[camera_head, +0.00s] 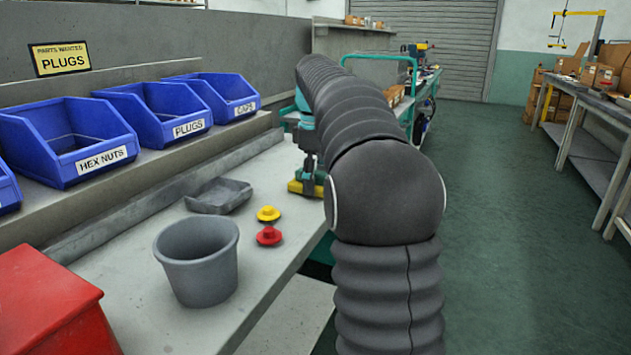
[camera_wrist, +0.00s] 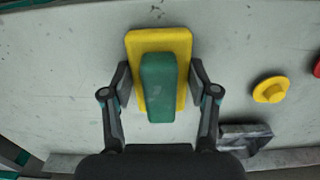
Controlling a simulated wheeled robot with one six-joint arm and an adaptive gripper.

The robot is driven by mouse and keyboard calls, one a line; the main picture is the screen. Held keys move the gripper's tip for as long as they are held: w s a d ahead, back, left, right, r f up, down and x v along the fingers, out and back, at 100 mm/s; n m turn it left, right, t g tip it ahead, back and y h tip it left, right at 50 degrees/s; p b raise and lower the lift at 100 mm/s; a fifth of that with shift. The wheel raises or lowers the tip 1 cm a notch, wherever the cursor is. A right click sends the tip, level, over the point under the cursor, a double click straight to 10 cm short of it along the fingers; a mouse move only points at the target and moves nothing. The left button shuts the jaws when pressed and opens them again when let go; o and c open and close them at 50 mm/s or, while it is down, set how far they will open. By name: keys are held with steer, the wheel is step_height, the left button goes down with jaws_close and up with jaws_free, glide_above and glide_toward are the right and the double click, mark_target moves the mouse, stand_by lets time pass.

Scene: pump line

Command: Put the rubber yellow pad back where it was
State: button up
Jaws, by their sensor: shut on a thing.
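The yellow pad (camera_wrist: 160,41) is a flat rounded rectangle in the wrist view, with a long green block (camera_wrist: 160,85) lying over its middle. I cannot tell whether the block is fixed to it. My gripper (camera_wrist: 160,84) has a finger against each long side of the pad and is shut on it. In the head view the pad (camera_head: 303,188) shows as a yellow strip under my gripper (camera_head: 308,176), at the bench's far right edge. My arm hides part of it there. I cannot tell whether the pad touches the bench.
On the bench (camera_head: 285,290) are a yellow plug (camera_head: 268,214), a red plug (camera_head: 268,236), a grey tray (camera_head: 219,196), a grey bucket (camera_head: 198,262) and a red box (camera_head: 50,305). Blue bins (camera_head: 70,140) line the shelf behind. Bare bench lies between the tray and the pad.

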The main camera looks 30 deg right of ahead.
mark_target(316, 172)
steer(key=o, duration=1.1)
step_height(316, 172, up, 12)
steer(key=shift+r+p, duration=0.1)
steer(key=shift+p, duration=0.55)
